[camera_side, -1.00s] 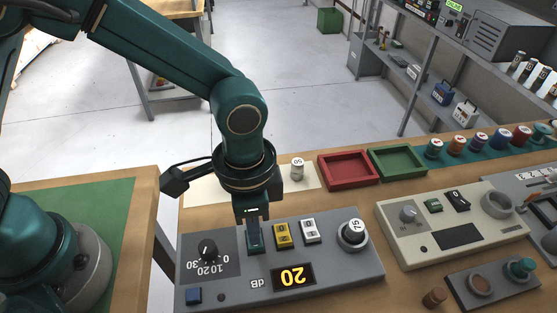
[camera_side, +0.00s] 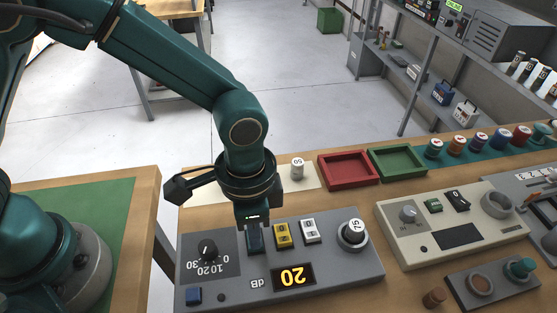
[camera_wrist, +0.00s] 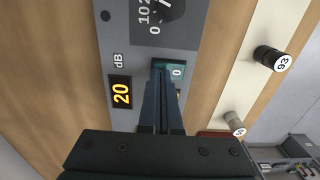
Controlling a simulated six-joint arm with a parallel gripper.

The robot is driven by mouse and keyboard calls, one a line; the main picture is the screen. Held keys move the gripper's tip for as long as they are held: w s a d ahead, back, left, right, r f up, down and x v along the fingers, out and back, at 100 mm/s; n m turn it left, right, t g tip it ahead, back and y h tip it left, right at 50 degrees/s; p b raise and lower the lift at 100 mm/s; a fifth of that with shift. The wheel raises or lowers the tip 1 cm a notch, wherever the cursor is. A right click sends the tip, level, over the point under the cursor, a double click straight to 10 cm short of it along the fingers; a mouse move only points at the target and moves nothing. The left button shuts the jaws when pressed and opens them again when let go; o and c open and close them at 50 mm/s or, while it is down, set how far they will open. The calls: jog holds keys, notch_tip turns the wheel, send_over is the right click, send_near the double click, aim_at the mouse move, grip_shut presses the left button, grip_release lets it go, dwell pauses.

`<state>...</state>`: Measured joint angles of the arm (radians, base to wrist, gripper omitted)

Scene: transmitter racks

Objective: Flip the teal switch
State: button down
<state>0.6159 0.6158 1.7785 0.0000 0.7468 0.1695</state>
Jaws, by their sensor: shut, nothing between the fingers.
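The teal switch (camera_wrist: 178,70) is a rocker on the grey panel (camera_wrist: 195,22), marked 0 at the end that shows in the wrist view. My gripper (camera_wrist: 164,74) is shut and empty, with its dark blue fingertips at the switch and covering part of it. Whether the tips press on it or hover just above, I cannot tell. In the side view my gripper (camera_side: 254,250) points down over the switch's place, left of a yellow switch (camera_side: 282,235), and hides the teal switch.
Red (camera_side: 347,170) and green (camera_side: 397,162) trays stand behind. A beige panel (camera_side: 490,250) is right.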

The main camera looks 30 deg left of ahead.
jog(key=shift+f, duration=0.25)
jog(key=shift+r, duration=3.55)
jog(key=w+a+r+n+t+h, duration=0.1)
jog(key=a+r+n+t, duration=0.3)
jog(key=a+r, duration=0.6)
jog(key=s+a+f+n+t+y, duration=0.1)
jog(key=s+a+n, duration=0.4)
jog(key=s+a, duration=0.1)
jog(key=shift+s+a+f+t, duration=0.3)
jog(key=shift+s, duration=0.35)
